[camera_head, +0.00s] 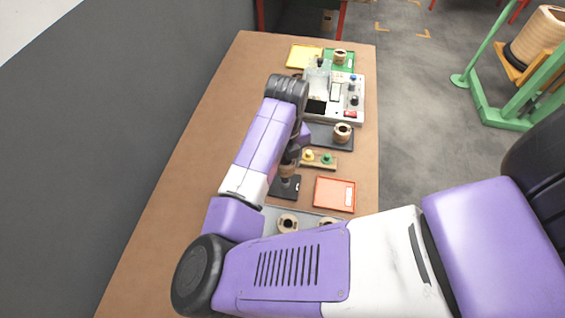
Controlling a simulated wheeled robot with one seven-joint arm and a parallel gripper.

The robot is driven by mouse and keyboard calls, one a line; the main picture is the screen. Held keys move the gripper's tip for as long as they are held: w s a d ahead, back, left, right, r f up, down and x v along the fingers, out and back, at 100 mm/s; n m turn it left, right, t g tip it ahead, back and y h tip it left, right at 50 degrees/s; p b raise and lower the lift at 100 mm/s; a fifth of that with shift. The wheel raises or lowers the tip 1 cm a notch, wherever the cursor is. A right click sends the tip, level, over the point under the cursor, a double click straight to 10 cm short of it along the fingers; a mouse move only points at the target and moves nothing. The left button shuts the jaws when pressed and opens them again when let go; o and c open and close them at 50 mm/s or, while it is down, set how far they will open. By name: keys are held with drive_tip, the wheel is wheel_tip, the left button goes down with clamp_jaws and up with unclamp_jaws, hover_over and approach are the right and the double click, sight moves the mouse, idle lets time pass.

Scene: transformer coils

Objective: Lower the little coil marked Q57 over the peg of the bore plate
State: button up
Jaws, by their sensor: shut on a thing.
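My gripper (291,160) points down over the middle of the table, partly hidden by my purple arm. It is shut on a small brown coil (287,171), which shows only in part; no marking can be read on it. Right below the coil is a dark plate (290,191), which looks like the bore plate. Its peg is not visible behind the coil and gripper, so I cannot tell whether the coil is around the peg or above it.
Beside the plate lie a red-orange tray (335,194) and a wooden block with yellow and green knobs (320,160). Behind stand a dark plate with a coil (342,132), a grey tester (346,98), and yellow (303,56) and green trays. Coils (288,223) sit near my arm. The table's left side (190,160) is clear.

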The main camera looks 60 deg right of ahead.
drive_tip(key=shift+f+b, duration=1.45)
drive_tip(key=shift+f, duration=0.75)
drive_tip(key=shift+f, duration=0.1)
drive_tip(key=shift+f+b, duration=1.65)
drive_tip(key=shift+f, duration=0.2)
drive_tip(key=shift+f+b, duration=0.15)
drive_tip(key=shift+b, duration=0.2)
drive_tip(key=o, duration=1.5)
drive_tip(key=shift+o, duration=0.2)
drive_tip(key=o, duration=0.4)
